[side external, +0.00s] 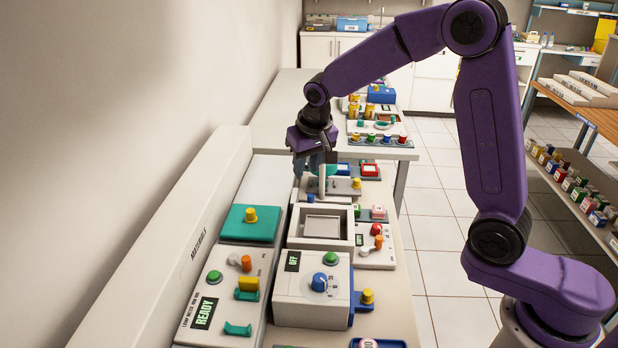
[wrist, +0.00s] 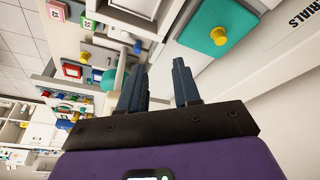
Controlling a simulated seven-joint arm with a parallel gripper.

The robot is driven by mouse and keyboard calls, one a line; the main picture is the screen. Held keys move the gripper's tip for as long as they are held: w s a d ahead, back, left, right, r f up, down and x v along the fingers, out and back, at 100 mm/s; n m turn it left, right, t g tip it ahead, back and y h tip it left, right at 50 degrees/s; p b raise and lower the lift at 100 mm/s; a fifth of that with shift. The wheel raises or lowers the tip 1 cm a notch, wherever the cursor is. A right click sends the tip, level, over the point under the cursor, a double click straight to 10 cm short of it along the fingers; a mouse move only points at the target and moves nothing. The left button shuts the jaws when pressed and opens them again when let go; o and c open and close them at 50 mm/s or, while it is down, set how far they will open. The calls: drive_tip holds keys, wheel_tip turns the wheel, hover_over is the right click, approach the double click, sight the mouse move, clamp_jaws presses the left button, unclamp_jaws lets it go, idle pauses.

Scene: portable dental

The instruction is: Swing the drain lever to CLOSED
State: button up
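My gripper (side external: 316,168) hangs over the row of units, behind the white open-topped basin. Its two dark fingers stand apart with a clear gap in the wrist view (wrist: 158,58), with nothing gripped between them. A pale upright post (side external: 322,182) shows just below the fingers; it may be the drain lever, but I cannot read a label or its setting. A round teal bowl (wrist: 110,78) is partly hidden behind the left finger in the wrist view. The white basin (side external: 291,228) shows in front of the gripper, and its recess appears empty.
A teal box with a yellow knob (side external: 250,214) stands left of the basin. A control box with a blue dial (side external: 320,282) reads OFF in front. A long unit labelled MATERIALS (side external: 190,250) runs along the wall.

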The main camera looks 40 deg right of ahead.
drive_tip(key=w+d+f+m+h, duration=0.1)
drive_tip(key=w+d+m, duration=0.2)
drive_tip(key=d, duration=0.2)
approach(311, 195)
drive_tip(key=shift+m+t, duration=0.3)
drive_tip(key=x, duration=0.8)
drive_tip(key=shift+s+f, duration=0.2)
drive_tip(key=shift+f, duration=0.15)
clamp_jaws()
